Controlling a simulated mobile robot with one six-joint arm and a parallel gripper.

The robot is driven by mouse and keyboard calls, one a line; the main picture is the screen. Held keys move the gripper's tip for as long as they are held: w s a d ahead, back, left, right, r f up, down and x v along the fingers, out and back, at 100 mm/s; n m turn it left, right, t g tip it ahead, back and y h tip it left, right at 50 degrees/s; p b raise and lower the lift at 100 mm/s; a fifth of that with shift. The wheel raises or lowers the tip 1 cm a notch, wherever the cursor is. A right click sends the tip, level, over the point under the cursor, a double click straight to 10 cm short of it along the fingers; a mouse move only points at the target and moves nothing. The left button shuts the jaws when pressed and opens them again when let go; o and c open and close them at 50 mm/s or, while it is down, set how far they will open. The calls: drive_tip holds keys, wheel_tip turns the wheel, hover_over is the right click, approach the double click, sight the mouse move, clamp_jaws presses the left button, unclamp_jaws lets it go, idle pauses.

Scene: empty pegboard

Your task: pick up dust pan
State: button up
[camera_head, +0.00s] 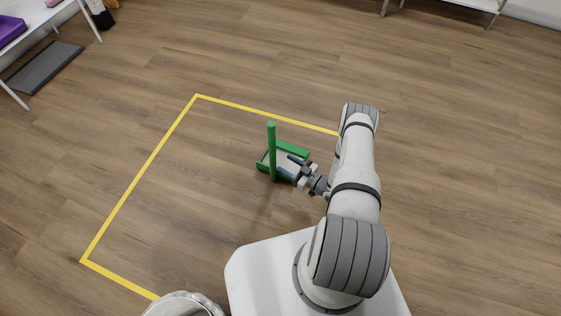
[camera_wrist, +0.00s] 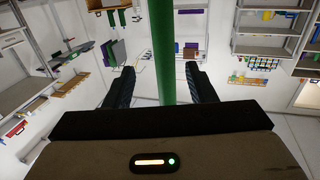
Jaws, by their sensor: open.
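The dust pan (camera_head: 293,148) is green with an upright green handle (camera_head: 271,150) and stands on the wooden floor inside the yellow outline. My gripper (camera_head: 287,168) is low beside it, reaching in from the right, with its fingers over the pan area close to the handle. In the wrist view the green handle (camera_wrist: 164,50) rises vertically and appears between the two spread dark fingers of my gripper (camera_wrist: 161,88). The fingers are open, with gaps on both sides of the handle. The handle's lower end is hidden there by the gripper body.
Yellow tape (camera_head: 140,180) marks a rectangle on the floor. A round metallic bin (camera_head: 184,305) stands at the bottom edge. A grey mat (camera_head: 45,67) and a white table (camera_head: 40,22) are at the top left; a white shelf (camera_head: 480,4) is at the top right. The remaining floor is clear.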

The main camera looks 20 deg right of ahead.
sight(273, 157)
drive_tip(key=b+x, duration=0.1)
drive_tip(key=x, duration=0.2)
drive_tip(key=b+x, duration=0.1)
drive_tip(key=x, duration=0.2)
drive_tip(key=shift+a+f, duration=0.2)
drive_tip(key=shift+a, duration=0.25)
drive_tip(key=shift+w+a+r, duration=0.1)
drive_tip(key=shift+w+a, duration=0.15)
drive_tip(key=shift+w, duration=0.1)
clamp_jaws()
